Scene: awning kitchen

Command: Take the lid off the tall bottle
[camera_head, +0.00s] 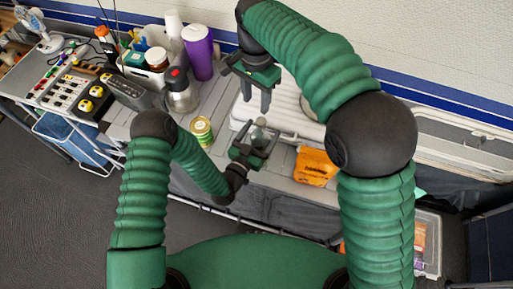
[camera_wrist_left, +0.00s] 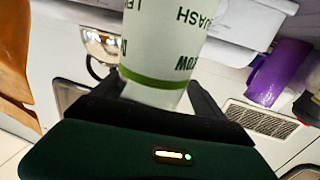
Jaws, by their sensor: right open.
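A pale bottle with a green stripe and green lettering (camera_wrist_left: 165,45) stands between the fingers of my left gripper in the left wrist view, its upper end cut off by the frame. In the head view only a small greyish part of it (camera_head: 260,132) shows at my left gripper (camera_head: 255,148), whose fingers are on both sides of it. A lid cannot be made out clearly in either view.
A purple bottle (camera_head: 198,52), a steel jug with a red button (camera_head: 180,92) and a yellow-green can (camera_head: 201,131) stand left on the counter. A white ridged case (camera_head: 287,115) is behind.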

